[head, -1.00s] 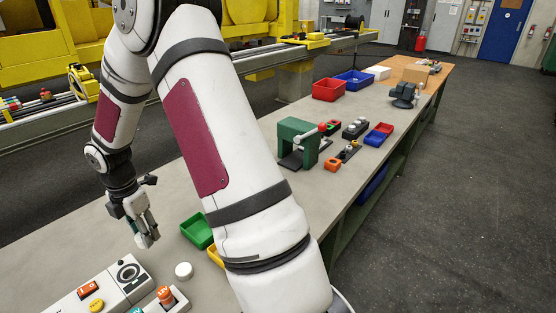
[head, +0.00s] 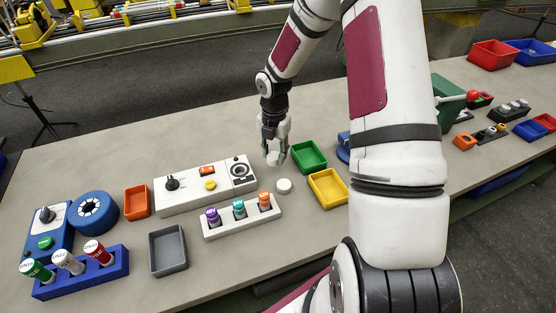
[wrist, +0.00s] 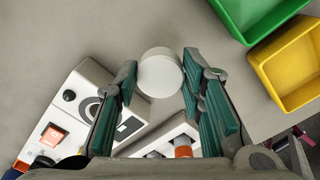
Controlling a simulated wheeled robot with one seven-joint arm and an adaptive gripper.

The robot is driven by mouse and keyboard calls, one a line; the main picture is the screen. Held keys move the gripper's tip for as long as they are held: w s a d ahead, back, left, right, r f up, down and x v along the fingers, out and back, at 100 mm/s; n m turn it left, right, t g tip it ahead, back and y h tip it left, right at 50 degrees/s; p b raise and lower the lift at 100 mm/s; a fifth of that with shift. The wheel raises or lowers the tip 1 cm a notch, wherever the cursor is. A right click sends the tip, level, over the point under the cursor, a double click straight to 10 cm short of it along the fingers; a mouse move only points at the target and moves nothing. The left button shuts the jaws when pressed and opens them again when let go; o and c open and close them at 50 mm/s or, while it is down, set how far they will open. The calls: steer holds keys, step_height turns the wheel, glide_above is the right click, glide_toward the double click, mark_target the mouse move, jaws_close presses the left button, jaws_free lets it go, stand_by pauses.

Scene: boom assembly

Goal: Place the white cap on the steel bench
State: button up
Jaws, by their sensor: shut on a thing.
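My gripper (head: 275,155) points down over the steel bench (head: 100,150). It is shut on a white cap (wrist: 160,72), a short round cylinder gripped between the green-padded fingers in the wrist view. The held cap also shows below the fingers in the head view (head: 273,160). It is low over the bench; I cannot tell whether it touches. A second white disc (head: 284,186) lies on the bench just in front of the gripper. In the wrist view that disc does not show.
A white control panel (head: 188,191) and a white rack with tubes (head: 240,219) are left of the gripper. A green bin (head: 308,157) and a yellow bin (head: 329,188) are to its right. The bench behind the control panel is clear.

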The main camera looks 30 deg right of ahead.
mark_target(274, 170)
steer(key=shift+f, duration=2.25)
steer(key=o, duration=0.7)
steer(key=shift+f, duration=0.1)
steer(key=shift+o, duration=0.2)
